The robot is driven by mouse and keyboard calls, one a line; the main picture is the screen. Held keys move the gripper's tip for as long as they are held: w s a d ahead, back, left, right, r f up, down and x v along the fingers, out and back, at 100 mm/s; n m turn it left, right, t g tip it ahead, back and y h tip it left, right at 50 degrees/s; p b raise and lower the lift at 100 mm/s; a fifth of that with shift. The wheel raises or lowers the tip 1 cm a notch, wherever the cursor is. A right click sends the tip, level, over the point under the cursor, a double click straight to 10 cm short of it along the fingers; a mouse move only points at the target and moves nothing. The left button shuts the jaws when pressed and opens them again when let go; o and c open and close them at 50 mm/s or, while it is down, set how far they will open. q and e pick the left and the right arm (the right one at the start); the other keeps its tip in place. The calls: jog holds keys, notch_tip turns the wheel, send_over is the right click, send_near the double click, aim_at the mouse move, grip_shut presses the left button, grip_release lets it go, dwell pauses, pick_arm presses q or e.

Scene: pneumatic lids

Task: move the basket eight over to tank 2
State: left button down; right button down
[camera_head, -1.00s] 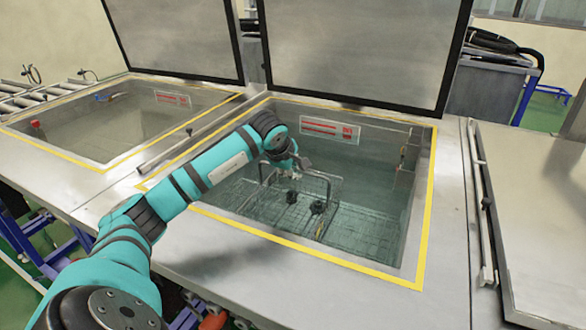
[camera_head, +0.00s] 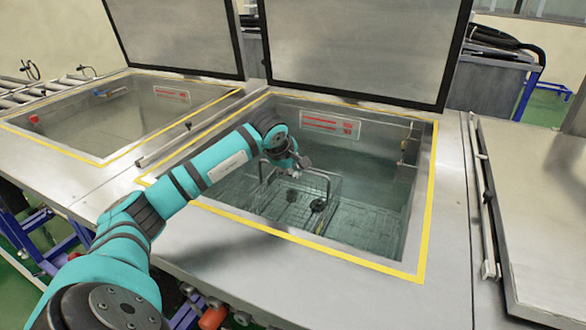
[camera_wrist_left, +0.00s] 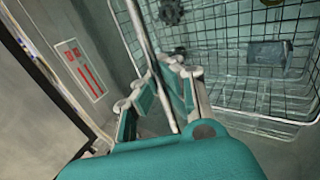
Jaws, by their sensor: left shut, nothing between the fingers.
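The wire basket (camera_head: 268,203) sits low in the open middle tank (camera_head: 385,215), with dark gear-like parts inside. Its raised wire handle stands above the basket. My left gripper (camera_head: 302,163) is down inside this tank at the handle. In the left wrist view, my left gripper (camera_wrist_left: 165,75) is shut, with the thin handle rod (camera_wrist_left: 147,40) running close by its fingers. The basket mesh (camera_wrist_left: 230,25) lies beyond the fingers, with a dark round part and a dark block in it. I cannot read a number on the basket or tanks. My right gripper is not in view.
Another tank (camera_head: 110,120) stands open at the left, with no basket visible in it. Raised lids (camera_head: 355,45) stand behind both tanks. A flat closed cover (camera_head: 540,200) lies to the right. The middle tank has a yellow-edged rim (camera_head: 310,245) and a red-marked label (camera_head: 330,124).

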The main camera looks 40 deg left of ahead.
pick_arm(q)
jog(key=shift+f+b, duration=0.3)
jog(key=shift+b, duration=0.05)
dwell(0.3)
jog(key=c, duration=1.4)
grip_release()
jog(key=shift+d, duration=0.1)
jog(key=shift+s+f, duration=0.1)
jog(key=shift+f, duration=0.25)
jog(key=s+r+p, duration=0.2)
jog(key=r+p, duration=0.1)
jog(key=r, duration=0.4)
jog(key=s+d+r+p, duration=0.1)
jog(key=r+p, duration=0.3)
jog(key=r, duration=0.4)
jog(key=s+d+r+p, duration=0.1)
jog(key=s+r+p, duration=0.2)
jog(key=r, duration=0.4)
jog(key=shift+s+r+p, duration=0.15)
jog(key=shift+s+p, duration=0.15)
jog(key=shift+p, duration=0.2)
